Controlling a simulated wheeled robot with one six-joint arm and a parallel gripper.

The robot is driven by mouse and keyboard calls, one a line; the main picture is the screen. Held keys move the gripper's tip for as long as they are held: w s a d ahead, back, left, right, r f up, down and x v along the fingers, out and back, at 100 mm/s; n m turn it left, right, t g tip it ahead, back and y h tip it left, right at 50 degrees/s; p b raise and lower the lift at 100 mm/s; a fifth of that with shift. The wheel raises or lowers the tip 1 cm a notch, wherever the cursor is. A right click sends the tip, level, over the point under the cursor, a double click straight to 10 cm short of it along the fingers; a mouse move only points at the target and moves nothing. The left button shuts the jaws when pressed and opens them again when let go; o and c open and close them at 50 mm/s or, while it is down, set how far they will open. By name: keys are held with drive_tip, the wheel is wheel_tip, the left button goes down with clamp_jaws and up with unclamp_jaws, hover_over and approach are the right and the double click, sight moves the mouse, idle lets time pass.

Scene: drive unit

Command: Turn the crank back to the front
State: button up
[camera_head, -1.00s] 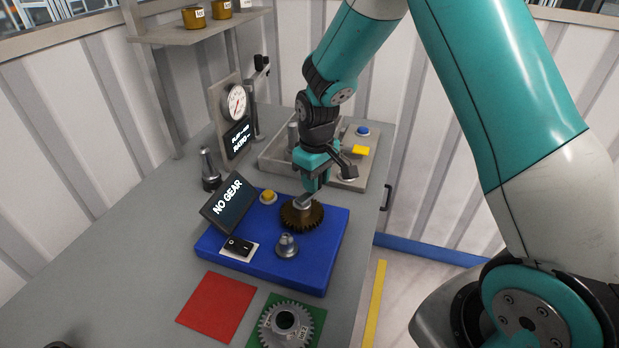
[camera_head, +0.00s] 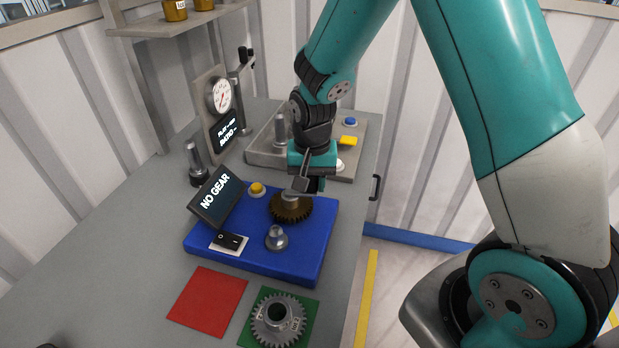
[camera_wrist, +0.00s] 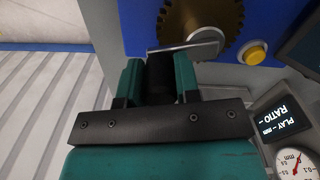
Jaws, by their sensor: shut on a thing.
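The crank's metal arm (camera_head: 292,198) sits on top of a brown toothed gear (camera_head: 291,211) on the blue base (camera_head: 258,258). My gripper (camera_head: 309,186) is above the gear's rear right side, pointing down. In the wrist view, the teal fingers of my gripper (camera_wrist: 159,80) are shut on the crank's black handle (camera_wrist: 160,78). The crank arm (camera_wrist: 192,46) runs from the handle over the brown gear (camera_wrist: 215,20). The handle is mostly hidden by the gripper in the head view.
A "NO GEAR" display (camera_head: 216,197), yellow button (camera_head: 256,189) and black switch (camera_head: 229,241) are beside the gear. A bare metal post (camera_head: 276,238) stands in front. A grey gear (camera_head: 278,318) lies on a green mat. The red mat (camera_head: 207,297) is empty. A dial gauge (camera_head: 220,96) stands behind.

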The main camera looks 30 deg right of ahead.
drive_tip(key=shift+s+a+m, duration=0.2)
drive_tip(key=shift+s+m, duration=0.1)
drive_tip(key=shift+m, duration=0.7)
drive_tip(key=o, duration=0.9)
wheel_tip(320, 180, up, 18)
drive_tip(key=shift+f+b, duration=0.25)
drive_tip(key=shift+b, duration=0.7)
